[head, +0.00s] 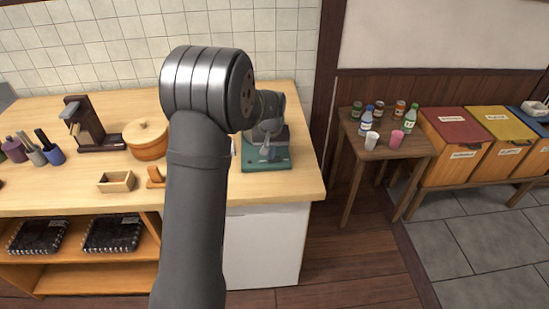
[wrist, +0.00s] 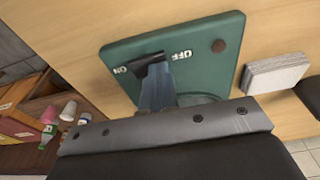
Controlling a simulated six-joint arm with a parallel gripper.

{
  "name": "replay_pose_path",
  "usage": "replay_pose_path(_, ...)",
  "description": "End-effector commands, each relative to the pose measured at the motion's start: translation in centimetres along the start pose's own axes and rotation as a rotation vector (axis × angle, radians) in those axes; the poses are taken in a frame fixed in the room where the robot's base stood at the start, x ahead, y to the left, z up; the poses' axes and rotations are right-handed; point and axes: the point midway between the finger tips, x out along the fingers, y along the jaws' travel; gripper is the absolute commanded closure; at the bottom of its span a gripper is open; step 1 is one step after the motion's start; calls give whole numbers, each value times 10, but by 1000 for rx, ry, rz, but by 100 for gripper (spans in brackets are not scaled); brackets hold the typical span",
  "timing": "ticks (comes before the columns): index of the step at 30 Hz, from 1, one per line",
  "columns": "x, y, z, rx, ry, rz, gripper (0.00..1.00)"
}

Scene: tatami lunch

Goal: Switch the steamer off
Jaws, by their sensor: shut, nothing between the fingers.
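The steamer's teal base plate (head: 280,163) lies near the right end of the wooden counter. It also fills the upper middle of the wrist view (wrist: 205,72), with ON and OFF printed on it. A dark switch piece (wrist: 146,60) sits between the two labels; I cannot tell which way it is set. My gripper (head: 264,153) is shut and empty, pointing down over the plate. In the wrist view its fingertips (wrist: 156,70) are at the switch piece, and I cannot tell whether they touch it. They hide part of it. My arm hides part of the counter.
A round wooden pot (head: 146,140), a small wooden box (head: 116,181) and a dark brown stand (head: 92,128) are on the counter to the left. A pale stacked block (wrist: 275,74) lies beside the plate. A side table (head: 385,145) with bottles and cups stands right, past a gap.

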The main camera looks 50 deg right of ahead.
Motion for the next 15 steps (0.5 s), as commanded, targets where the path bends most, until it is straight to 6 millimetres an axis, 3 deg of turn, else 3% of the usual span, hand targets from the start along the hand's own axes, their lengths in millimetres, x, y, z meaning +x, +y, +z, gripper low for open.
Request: replay_pose_path(15, -36, 0, -6, 0, 2, 1, 100)
